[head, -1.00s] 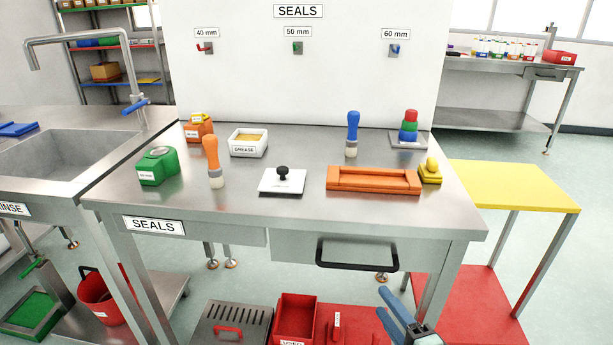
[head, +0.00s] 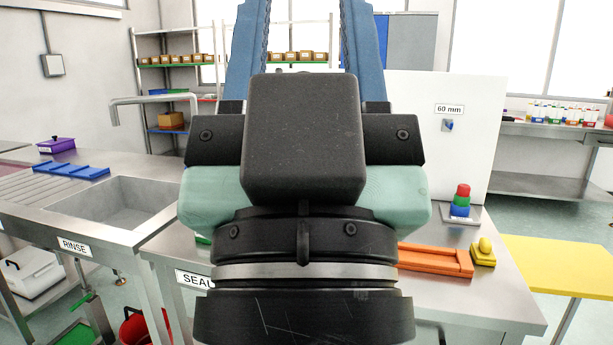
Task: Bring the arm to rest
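My gripper (head: 306,40) fills the middle of the head view, seen from behind close to the camera. Its two blue fingers point up and stand well apart at the top of the picture, with the background showing between them. Nothing shows between the fingers in the visible part; the fingertips are cut off by the top edge. The gripper's body hides most of the SEALS table (head: 480,300) and the board (head: 480,180) behind it.
A sink (head: 120,205) lies left, with a blue rack (head: 60,172). A yellow side table (head: 560,265) stands right.

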